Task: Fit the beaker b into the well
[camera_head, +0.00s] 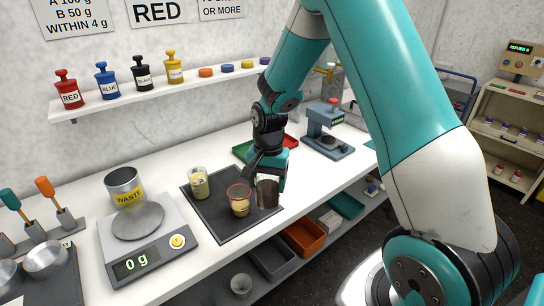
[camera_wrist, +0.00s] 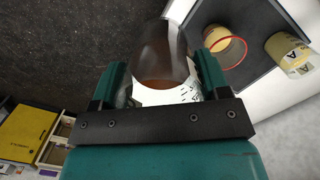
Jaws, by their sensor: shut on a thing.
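My gripper (camera_head: 268,172) is shut on a clear beaker (camera_head: 267,193) with dark brown contents, at the right end of a dark mat (camera_head: 222,219). In the wrist view the held beaker (camera_wrist: 163,60) sits between the two fingers (camera_wrist: 160,88), with a white label partly hidden by the gripper. I cannot read its letter. I cannot tell whether its base touches the mat. Left of it stands a clear vessel with a red rim (camera_head: 239,201) and tan contents. Further left is a beaker labelled A (camera_head: 199,184). No well can be made out clearly.
Green and red trays and a grey device (camera_head: 326,130) stand behind my gripper. A shelf (camera_head: 150,101) with labelled bottles runs along the wall. Bins (camera_head: 303,238) sit below the counter's front edge.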

